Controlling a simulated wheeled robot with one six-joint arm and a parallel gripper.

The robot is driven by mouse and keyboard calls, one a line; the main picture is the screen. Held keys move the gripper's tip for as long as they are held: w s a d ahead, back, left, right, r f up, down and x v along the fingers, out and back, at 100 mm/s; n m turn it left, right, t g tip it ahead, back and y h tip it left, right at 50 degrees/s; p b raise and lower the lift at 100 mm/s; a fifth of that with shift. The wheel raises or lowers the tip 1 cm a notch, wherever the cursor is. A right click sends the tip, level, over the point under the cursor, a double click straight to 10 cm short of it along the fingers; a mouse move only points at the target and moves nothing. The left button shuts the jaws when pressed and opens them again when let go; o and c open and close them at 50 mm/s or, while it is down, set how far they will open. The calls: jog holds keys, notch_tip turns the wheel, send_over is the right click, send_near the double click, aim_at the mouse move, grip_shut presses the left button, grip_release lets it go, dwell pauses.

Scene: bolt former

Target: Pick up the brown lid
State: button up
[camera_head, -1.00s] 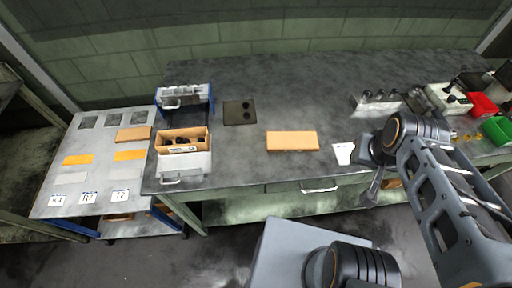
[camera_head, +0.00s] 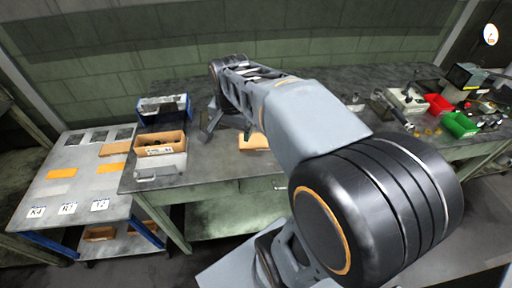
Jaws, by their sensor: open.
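A flat brown lid (camera_head: 250,143) lies on the dark workbench. My arm hides its right part. A similar flat brown piece (camera_head: 115,148) lies on the light table at the left. My gripper (camera_head: 226,138) is over the bench just left of the lid on the bench, with its fingers pointing down. It is open, with nothing seen between the fingers. I cannot tell its exact height or whether it touches the lid.
An open brown box (camera_head: 172,139) with dark parts stands left of my gripper, near a grey-blue bin (camera_head: 163,107) behind it. A red bin (camera_head: 438,104) and a green bin (camera_head: 459,125) stand at the right. My arm covers much of the bench's middle.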

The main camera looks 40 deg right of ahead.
jog(key=shift+o, duration=1)
jog(key=w+d+f+m+g+b, duration=0.1)
jog(key=w+d+f+m+b, duration=0.1)
jog(key=d+m, duration=0.3)
jog(key=w+d+f+m+g+b, duration=0.1)
jog(key=w+d+f+m, duration=0.1)
jog(key=w+d+m, duration=0.2)
jog(key=d+m, duration=0.2)
jog(key=m, duration=0.2)
jog(key=shift+w+b, duration=0.35)
jog(key=shift+w, duration=0.05)
jog(key=b, duration=0.1)
send_over(253, 140)
jog(key=shift+m, duration=0.4)
notch_tip(253, 140, down, 7)
jog(key=shift+s+a+f, duration=0.15)
jog(key=shift+f, duration=2.95)
jog(key=c, duration=0.8)
